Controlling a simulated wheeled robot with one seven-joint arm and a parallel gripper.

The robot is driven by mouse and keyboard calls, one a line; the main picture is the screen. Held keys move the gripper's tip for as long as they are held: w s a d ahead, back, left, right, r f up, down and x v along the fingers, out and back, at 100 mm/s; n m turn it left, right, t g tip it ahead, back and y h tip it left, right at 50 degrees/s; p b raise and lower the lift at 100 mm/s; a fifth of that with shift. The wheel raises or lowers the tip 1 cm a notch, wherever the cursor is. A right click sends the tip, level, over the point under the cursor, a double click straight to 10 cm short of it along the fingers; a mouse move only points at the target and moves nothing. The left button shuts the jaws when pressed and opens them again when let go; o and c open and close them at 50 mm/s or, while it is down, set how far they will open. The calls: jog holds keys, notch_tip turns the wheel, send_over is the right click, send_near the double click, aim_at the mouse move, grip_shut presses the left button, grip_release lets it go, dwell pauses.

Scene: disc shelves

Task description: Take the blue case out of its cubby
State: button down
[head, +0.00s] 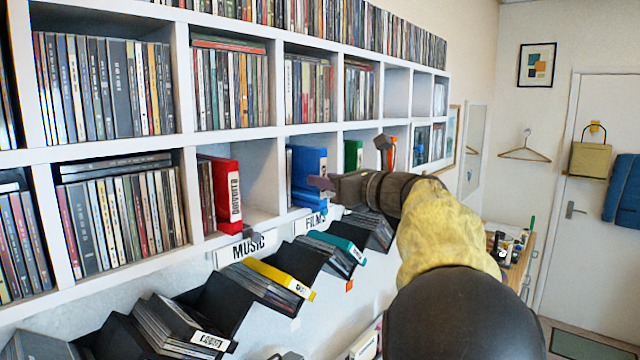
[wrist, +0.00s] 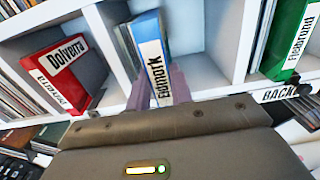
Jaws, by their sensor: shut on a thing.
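The blue case (head: 309,163) stands upright in a lower-row cubby (head: 270,170), its front end at the cubby's mouth. In the wrist view the blue case (wrist: 147,28) shows its white lettered spine facing me, leaning slightly. My gripper (head: 318,183) is at the front of this cubby. In the wrist view my gripper (wrist: 157,85) has one finger on each side of the spine and is shut on the case.
A red case (head: 226,190) stands in the cubby to the left and a green case (head: 353,154) in the cubby to the right. Below, black sloping bins (head: 220,297) hold more cases, under MUSIC (head: 246,248) and FILMS labels.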

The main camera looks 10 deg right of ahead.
jog(key=b+v, duration=0.6)
jog(key=v, duration=0.7)
jog(key=shift+s+d, duration=0.25)
jog(key=shift+s, duration=0.05)
dwell(1.4)
